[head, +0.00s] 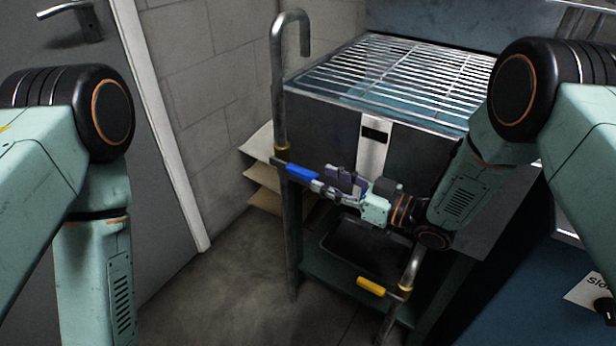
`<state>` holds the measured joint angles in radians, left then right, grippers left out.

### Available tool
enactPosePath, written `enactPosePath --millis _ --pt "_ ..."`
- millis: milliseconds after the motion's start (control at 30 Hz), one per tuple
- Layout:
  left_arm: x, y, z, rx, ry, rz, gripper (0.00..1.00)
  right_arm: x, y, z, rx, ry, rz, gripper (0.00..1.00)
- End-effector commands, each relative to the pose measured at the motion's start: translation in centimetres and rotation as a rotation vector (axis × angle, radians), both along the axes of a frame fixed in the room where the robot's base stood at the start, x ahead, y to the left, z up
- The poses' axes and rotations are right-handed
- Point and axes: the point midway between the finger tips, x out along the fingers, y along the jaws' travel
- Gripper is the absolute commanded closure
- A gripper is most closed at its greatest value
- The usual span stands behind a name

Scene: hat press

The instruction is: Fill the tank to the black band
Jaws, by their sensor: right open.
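The tank (320,122) is a dark metal box with a wire grid on top. A pale upright strip (372,158) on its front carries a black patch (375,134); I cannot make out a water level. A grey pipe (279,95) with a hooked top stands at the tank's left corner. A blue lever handle (302,171) sits on this pipe. My right gripper (328,184) is open, with its fingers pointing left at the blue handle's right end. I cannot tell whether they touch it. My left gripper is out of view; only the arm shows.
A yellow handle (370,286) sits on a lower pipe (411,268) below my right gripper. Pale shelves or sheets (264,175) stand by the wall behind the pipe. A grey door (95,150) is at left. The floor (225,290) in front is clear.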

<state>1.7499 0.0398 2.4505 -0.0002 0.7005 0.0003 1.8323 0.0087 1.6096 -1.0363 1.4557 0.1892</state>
Motion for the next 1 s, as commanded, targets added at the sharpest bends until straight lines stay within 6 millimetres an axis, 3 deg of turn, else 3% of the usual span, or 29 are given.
enactPosePath --millis 300,700,1000 --pt "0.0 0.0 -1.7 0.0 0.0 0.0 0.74 2.4 3.9 -0.2 -0.002 0.0 0.001 0.58" --pt "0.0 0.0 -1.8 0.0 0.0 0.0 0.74 2.9 4.7 0.0 0.0 0.001 -0.002 0.58" --pt "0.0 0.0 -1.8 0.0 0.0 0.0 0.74 2.9 4.7 -0.1 -0.001 0.002 -0.002 0.82"
